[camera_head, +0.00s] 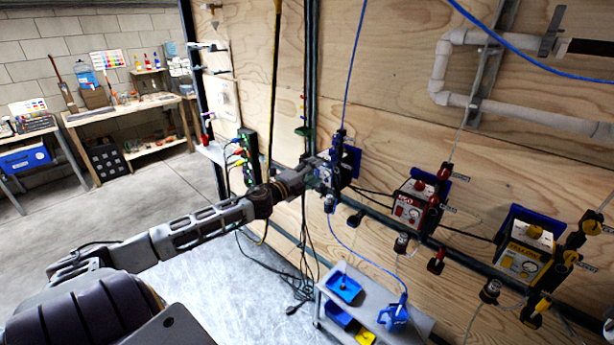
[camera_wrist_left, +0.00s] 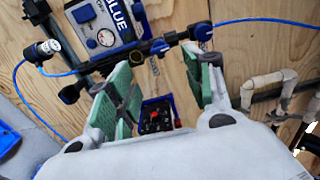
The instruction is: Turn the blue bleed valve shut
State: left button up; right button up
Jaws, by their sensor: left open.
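The blue filter unit (camera_head: 345,163) is mounted on the plywood wall, and its "BLUE" label and gauge show in the left wrist view (camera_wrist_left: 88,30). I cannot tell for sure which is the bleed valve. My left gripper (camera_head: 318,172) is at the blue unit, partly covering it in the head view. Its green-padded fingers (camera_wrist_left: 168,78) are apart, with the pipe just beyond the tips. Nothing is seen held. My right gripper is not in view.
A red unit (camera_head: 413,205) and a yellow unit (camera_head: 525,250) sit further right along the wall rail. A blue hose (camera_head: 352,70) hangs close to the blue unit. A grey cart (camera_head: 375,310) with blue trays stands below. Open floor lies left.

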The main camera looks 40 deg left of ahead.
pick_arm(q)
jog(key=shift+s+a, duration=0.1)
jog(key=shift+s, duration=1.2)
